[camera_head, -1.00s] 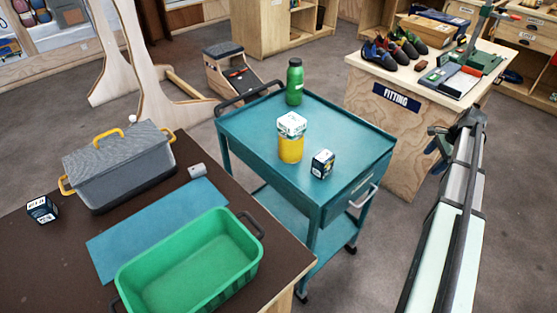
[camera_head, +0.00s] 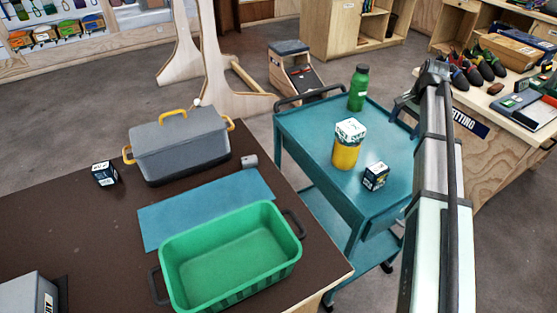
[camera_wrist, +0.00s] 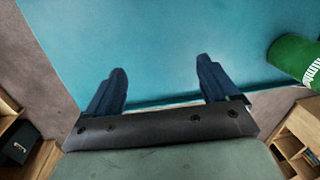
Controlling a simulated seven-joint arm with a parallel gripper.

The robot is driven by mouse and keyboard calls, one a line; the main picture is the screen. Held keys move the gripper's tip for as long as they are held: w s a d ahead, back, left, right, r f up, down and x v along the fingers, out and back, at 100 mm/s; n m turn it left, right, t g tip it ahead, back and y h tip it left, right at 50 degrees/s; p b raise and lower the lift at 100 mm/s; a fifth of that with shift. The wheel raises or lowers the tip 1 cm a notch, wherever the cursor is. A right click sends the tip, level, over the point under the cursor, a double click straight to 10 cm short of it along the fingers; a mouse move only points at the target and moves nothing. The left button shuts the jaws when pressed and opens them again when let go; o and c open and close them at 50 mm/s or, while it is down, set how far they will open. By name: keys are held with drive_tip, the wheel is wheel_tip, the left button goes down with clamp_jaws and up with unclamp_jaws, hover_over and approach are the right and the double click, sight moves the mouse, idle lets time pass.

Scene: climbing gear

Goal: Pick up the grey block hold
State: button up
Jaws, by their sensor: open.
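A small grey block (camera_head: 250,161), which looks like the grey block hold, sits on the brown table at the far right corner of the blue mat (camera_head: 165,222). It is not visible in the wrist view. My gripper (camera_wrist: 158,85) is open and empty, its two dark fingers apart over the teal cart top (camera_wrist: 165,35). In the head view my gripper is partly hidden by my arm, near the cart's right side, well to the right of the grey block.
A green bin (camera_head: 225,255) and a grey lidded box with yellow handles (camera_head: 180,150) flank the mat. A dark cube box (camera_head: 105,174) is at left. The cart holds a green bottle (camera_head: 358,88), a yellow jar (camera_head: 346,153) and another cube box (camera_head: 375,176).

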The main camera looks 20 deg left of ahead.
drive_tip(key=s+a+n, duration=0.1)
drive_tip(key=a+n, duration=0.2)
drive_tip(key=a, duration=0.9)
wheel_tip(320, 180, up, 2)
drive_tip(key=n+h, duration=0.1)
drive_tip(key=n, duration=1)
hover_over(249, 158)
drive_tip(key=shift+g, duration=0.4)
drive_tip(key=f, duration=0.7)
drive_tip(key=shift+w+f, duration=0.2)
drive_tip(key=shift+w, duration=0.1)
drive_tip(key=shift+s+f, duration=0.2)
drive_tip(key=shift+f, duration=2.45)
drive_tip(key=shift+c, duration=0.4)
drive_tip(key=c, duration=1.1)
